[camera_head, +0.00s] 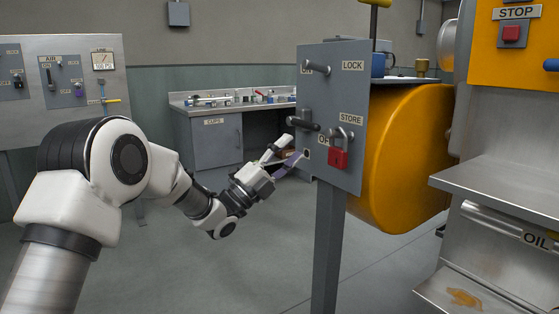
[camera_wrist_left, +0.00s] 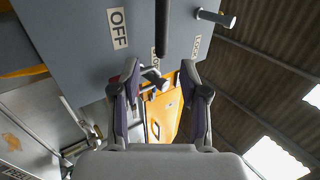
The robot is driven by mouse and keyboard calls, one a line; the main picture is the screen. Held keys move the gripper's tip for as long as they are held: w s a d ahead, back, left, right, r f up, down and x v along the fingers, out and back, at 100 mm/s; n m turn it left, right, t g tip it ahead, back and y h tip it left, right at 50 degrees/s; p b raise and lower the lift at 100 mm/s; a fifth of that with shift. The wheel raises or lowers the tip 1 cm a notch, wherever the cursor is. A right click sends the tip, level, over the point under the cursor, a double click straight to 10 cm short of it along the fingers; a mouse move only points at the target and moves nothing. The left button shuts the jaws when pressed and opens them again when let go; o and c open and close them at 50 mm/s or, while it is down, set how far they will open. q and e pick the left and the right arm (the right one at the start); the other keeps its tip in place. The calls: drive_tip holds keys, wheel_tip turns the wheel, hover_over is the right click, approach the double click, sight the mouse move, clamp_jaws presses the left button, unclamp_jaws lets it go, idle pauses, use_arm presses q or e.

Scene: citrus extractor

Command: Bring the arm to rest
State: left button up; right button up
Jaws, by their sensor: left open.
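My left arm comes in from the left, and its gripper (camera_head: 284,157) is at the left edge of a grey switch panel (camera_head: 335,85). The fingers are apart with nothing between them, just below a dark lever handle (camera_head: 303,124) beside the OFF label. In the left wrist view the open fingers (camera_wrist_left: 159,76) point toward the panel (camera_wrist_left: 80,45), with the dark bar of the lever (camera_wrist_left: 162,25) ahead of them. I cannot tell whether a finger touches the panel. A red padlock (camera_head: 338,158) hangs under the STORE label. My right gripper is not in view.
A yellow drum (camera_head: 405,150) stands behind the panel, which sits on a grey post (camera_head: 327,240). A steel machine with a shelf (camera_head: 500,180) and a STOP button (camera_head: 512,33) is at right. A bench (camera_head: 215,140) stands behind. Floor left of the post is clear.

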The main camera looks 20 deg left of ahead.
use_arm(q)
drive_tip(key=v, duration=0.3)
drive_tip(key=shift+s+a+f, duration=0.15)
drive_tip(key=shift+s+f, duration=0.05)
drive_tip(key=shift+f, duration=0.1)
